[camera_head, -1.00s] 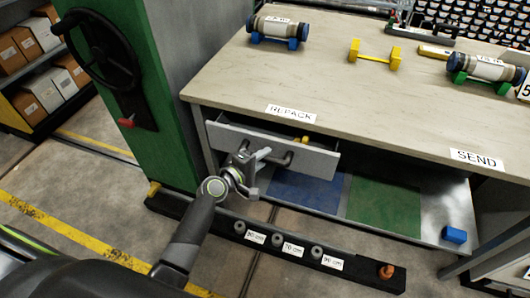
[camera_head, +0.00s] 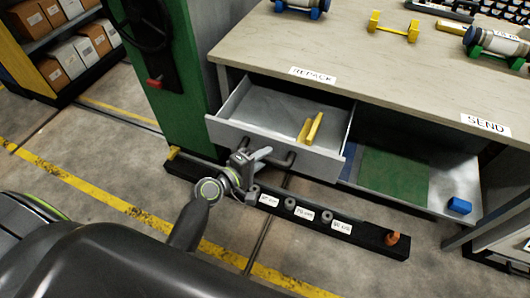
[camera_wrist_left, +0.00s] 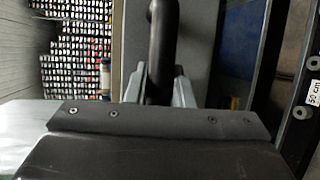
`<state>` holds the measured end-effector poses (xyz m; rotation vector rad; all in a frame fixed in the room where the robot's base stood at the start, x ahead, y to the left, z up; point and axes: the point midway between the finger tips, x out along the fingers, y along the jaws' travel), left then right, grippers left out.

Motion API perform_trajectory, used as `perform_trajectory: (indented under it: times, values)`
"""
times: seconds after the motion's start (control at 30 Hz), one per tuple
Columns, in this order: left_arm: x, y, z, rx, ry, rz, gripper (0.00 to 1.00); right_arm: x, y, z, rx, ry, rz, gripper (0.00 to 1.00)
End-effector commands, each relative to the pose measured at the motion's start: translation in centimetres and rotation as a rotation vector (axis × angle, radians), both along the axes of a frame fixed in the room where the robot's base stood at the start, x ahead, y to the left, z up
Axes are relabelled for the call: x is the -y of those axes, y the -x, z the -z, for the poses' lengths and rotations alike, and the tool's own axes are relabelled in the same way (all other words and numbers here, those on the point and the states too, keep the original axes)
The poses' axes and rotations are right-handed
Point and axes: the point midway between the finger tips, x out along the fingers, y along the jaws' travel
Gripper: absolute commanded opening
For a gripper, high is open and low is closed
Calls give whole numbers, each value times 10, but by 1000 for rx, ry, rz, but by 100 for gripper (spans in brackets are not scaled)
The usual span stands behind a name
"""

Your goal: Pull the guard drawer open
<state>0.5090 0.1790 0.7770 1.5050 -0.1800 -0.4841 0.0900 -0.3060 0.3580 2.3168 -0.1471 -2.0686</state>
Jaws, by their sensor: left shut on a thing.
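The guard drawer (camera_head: 228,130) is a grey drawer under the workbench, standing well open. My left gripper (camera_head: 257,160) is at the drawer front on this handle. In the left wrist view the gripper (camera_wrist_left: 160,88) has its fingers on both sides of the dark handle bar (camera_wrist_left: 163,40), shut on it. The drawer front shows behind the bar. My right gripper is not in view.
The workbench top (camera_head: 380,75) holds core liners on blue and green cradles and a yellow stand (camera_head: 394,27). A green column (camera_head: 183,80) is left of the drawer. A black floor rail (camera_head: 370,237) with size labels runs below. A blue block (camera_head: 459,205) lies on the lower shelf.

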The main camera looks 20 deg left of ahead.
Motion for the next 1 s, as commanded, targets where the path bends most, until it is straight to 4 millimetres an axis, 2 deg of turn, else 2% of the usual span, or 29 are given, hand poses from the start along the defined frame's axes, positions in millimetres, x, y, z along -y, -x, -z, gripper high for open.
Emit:
perform_trajectory:
  times: [0.33,0.37,0.5,1.0]
  values:
    - [0,1,1,-2,-1,0,0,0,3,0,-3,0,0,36]
    - [0,1,1,-1,0,0,25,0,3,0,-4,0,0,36]
    - [0,1,1,-1,0,0,43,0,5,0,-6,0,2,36]
    - [-3,6,0,-1,-1,-1,43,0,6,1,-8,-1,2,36]
